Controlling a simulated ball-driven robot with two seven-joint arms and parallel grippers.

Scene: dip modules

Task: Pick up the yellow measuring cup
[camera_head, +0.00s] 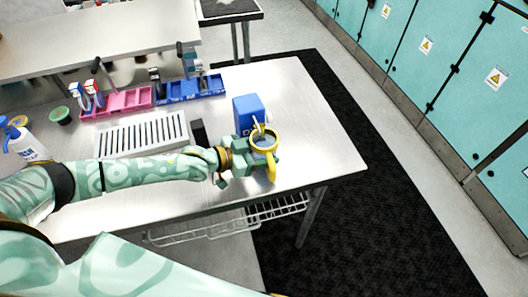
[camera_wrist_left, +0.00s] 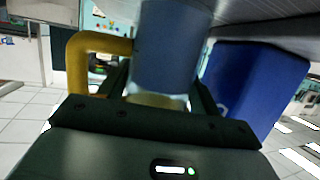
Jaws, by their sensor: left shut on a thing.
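The yellow measuring cup (camera_head: 264,140) has a yellow rim and handle and a clear grey-blue body. It is near the right end of the steel table in the head view. My left gripper (camera_head: 258,158) is shut on it. In the left wrist view the cup's body (camera_wrist_left: 172,45) stands between the two fingers (camera_wrist_left: 160,97), with its yellow handle (camera_wrist_left: 76,65) sticking out to the left. I cannot tell whether the cup's base touches the table. My right gripper is not in view.
A blue box (camera_head: 247,108) stands just behind the cup. Pink (camera_head: 125,102) and blue (camera_head: 190,90) trays, a slotted metal drain (camera_head: 145,134), a green bowl (camera_head: 60,115) and a spray bottle (camera_head: 25,145) are further left. The table's right end is clear.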

